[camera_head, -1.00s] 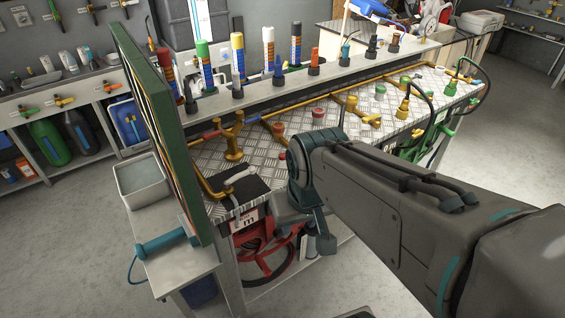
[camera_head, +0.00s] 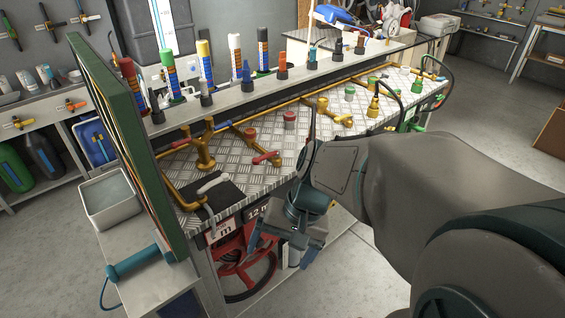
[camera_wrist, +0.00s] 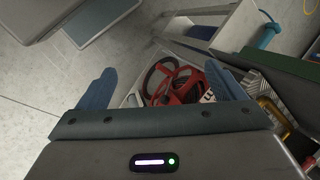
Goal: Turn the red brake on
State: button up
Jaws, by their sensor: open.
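The red hose reel (camera_head: 236,258) sits under the front left of the metal-topped bench, partly hidden behind my gripper. It also shows in the wrist view (camera_wrist: 172,82), between my fingers and some way off. No separate red brake part can be made out on it. My gripper (camera_head: 283,255) is in front of the bench, to the right of the reel, pointing down. In the wrist view its two blue fingers (camera_wrist: 166,88) are wide apart with nothing between them.
The bench top (camera_head: 300,150) carries brass pipes and valves. A green-framed board (camera_head: 125,150) stands at its left end. A side table (camera_head: 150,285) holds a grey bin (camera_head: 108,205) and a teal cylinder (camera_head: 138,262). The floor in front is clear.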

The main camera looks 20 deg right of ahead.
jog(key=w+d+f+m+t+y+b, duration=0.7)
jog(key=w+f+m, duration=0.25)
jog(key=m, duration=0.45)
jog(key=w+d+f+m+t+h+b, duration=0.2)
jog(key=d+m+t, duration=0.3)
jog(key=d, duration=0.3)
jog(key=w+d+f+m+t+h+b, duration=0.2)
jog(key=d+m+t+h, duration=0.1)
jog(key=d+m+t, duration=0.3)
jog(key=w+a+g, duration=0.1)
jog(key=w+a, duration=0.2)
jog(key=w, duration=0.9)
jog(key=shift+w+a+n+p, duration=0.2)
jog(key=shift+a+n+p, duration=0.05)
jog(key=shift+n+p, duration=0.05)
jog(key=shift+r, duration=0.1)
jog(key=c, duration=1)
